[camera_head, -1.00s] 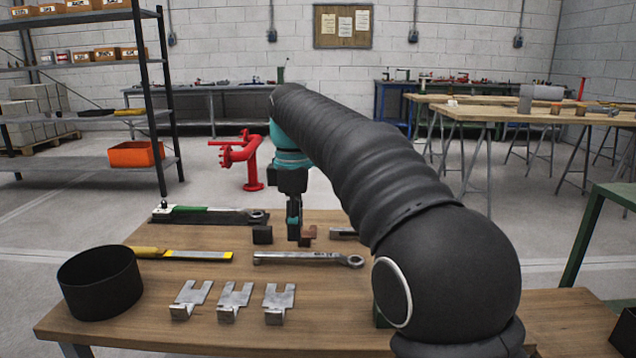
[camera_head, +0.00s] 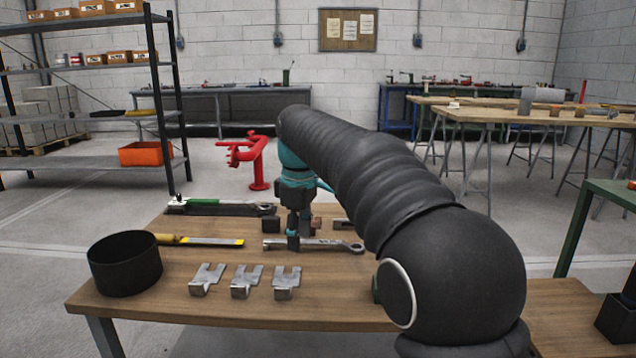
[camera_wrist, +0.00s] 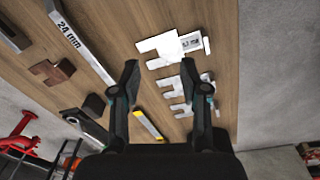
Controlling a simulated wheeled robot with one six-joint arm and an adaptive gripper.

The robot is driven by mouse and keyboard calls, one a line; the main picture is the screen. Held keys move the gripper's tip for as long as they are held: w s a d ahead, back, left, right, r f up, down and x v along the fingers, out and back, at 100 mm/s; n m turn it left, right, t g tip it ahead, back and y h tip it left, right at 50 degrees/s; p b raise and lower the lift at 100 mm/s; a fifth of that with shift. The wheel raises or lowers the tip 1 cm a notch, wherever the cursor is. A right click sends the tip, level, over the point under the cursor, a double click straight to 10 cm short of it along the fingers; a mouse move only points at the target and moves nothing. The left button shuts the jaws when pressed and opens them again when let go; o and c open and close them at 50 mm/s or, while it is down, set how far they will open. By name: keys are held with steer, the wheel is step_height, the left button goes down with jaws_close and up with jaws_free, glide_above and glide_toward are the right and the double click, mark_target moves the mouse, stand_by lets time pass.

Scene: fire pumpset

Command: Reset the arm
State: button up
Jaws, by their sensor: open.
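My arm reaches from the lower right over the wooden table (camera_head: 345,292), bent downward at its far end. My gripper (camera_head: 293,243) points down over the table, in front of part of the grey wrench (camera_head: 330,246) in the head view. In the wrist view my gripper (camera_wrist: 158,72) has its two fingers spread apart with nothing between them. The wrench, marked "24 mm" (camera_wrist: 82,42), lies to the left of the fingers there. The gripper's exact height above the table is hard to tell.
Three metal brackets (camera_head: 245,281) lie in a row at the table's front. A black round container (camera_head: 125,266) stands at the left. A yellow-handled tool (camera_head: 205,240), a green-handled tool (camera_head: 215,207) and a dark block (camera_head: 271,224) lie nearby. A red pipe fitting (camera_head: 258,165) stands beyond.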

steer(key=f+m, duration=0.1)
steer(key=s+f+m, duration=0.1)
steer(key=d+f, duration=0.1)
steer(key=shift+s+f+m, duration=0.25)
steer(key=shift+s+m, duration=0.15)
steer(key=s+d+m, duration=0.1)
steer(key=s+d+f+m, duration=0.1)
steer(key=s+d, duration=0.1)
steer(key=s+d+f+m+t, duration=0.1)
steer(key=s, duration=0.1)
steer(key=shift+s+d+m, duration=0.15)
steer(key=shift+d+m, duration=0.05)
steer(key=shift+m, duration=0.1)
steer(key=s+d+f+m+t, duration=0.1)
steer(key=s+d+f+m, duration=0.1)
steer(key=s+d, duration=0.5)
steer(key=s+d+f+m+t, duration=0.2)
steer(key=s+d+m, duration=0.3)
steer(key=s, duration=1.1)
steer(key=shift+d+f+t, duration=0.25)
steer(key=shift+d+t, duration=0.05)
steer(key=shift+d, duration=0.6)
